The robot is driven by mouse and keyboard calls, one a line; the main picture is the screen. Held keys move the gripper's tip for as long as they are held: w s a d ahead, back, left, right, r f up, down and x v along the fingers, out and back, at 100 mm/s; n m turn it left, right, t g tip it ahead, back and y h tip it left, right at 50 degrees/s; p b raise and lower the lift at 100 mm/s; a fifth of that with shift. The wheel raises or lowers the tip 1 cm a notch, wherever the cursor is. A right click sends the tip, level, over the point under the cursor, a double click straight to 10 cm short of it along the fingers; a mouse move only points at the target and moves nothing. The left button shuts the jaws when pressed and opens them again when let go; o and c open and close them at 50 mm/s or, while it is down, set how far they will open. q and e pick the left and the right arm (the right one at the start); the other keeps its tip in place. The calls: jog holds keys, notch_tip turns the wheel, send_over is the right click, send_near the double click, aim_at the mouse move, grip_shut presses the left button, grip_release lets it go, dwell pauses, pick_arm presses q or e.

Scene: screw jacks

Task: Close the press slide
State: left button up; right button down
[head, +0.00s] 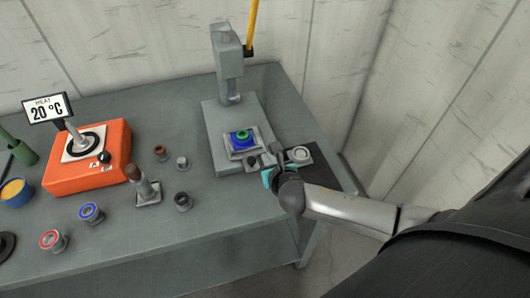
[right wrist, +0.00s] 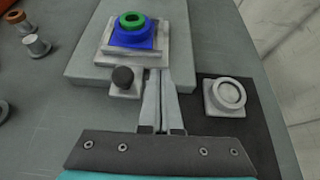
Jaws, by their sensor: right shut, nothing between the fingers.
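The grey press (head: 228,65) stands at the back right of the table, with a yellow lever at its head. Its slide (head: 231,152) is a light grey plate at the front of the base, out in front of the press head. It carries a blue block with a green ring, also seen in the right wrist view (right wrist: 134,35). A dark round knob (right wrist: 122,77) sits on the slide's front. My right gripper (head: 266,164) is shut and empty, its fingertips at the slide's front edge beside the knob; I cannot tell whether they touch. My left gripper is out of view.
A light fixture with a round ring (right wrist: 228,95) stands on a black mat (right wrist: 240,132) right of my gripper. An orange heater box (head: 90,165) with a temperature sign stands left. Several small bushings and a screw jack (head: 147,190) stand between. Walls close off the back and right.

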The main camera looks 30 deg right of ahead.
aim_at(253, 127)
jog(key=shift+w+d, duration=0.2)
jog(key=shift+w, duration=0.45)
jog(key=shift+w+d, duration=0.15)
jog(key=shift+w, duration=0.5)
jog(key=shift+w, duration=0.25)
jog(key=w+d, duration=0.1)
jog(key=w, duration=0.2)
jog(key=w+b, duration=0.1)
jog(key=w, duration=0.3)
jog(key=w+d, duration=0.1)
jog(key=w, duration=0.3)
jog(key=shift+w+d, duration=0.1)
jog(key=shift+d, duration=0.25)
jog(key=shift+w, duration=0.25)
jog(key=shift+d+r, duration=0.1)
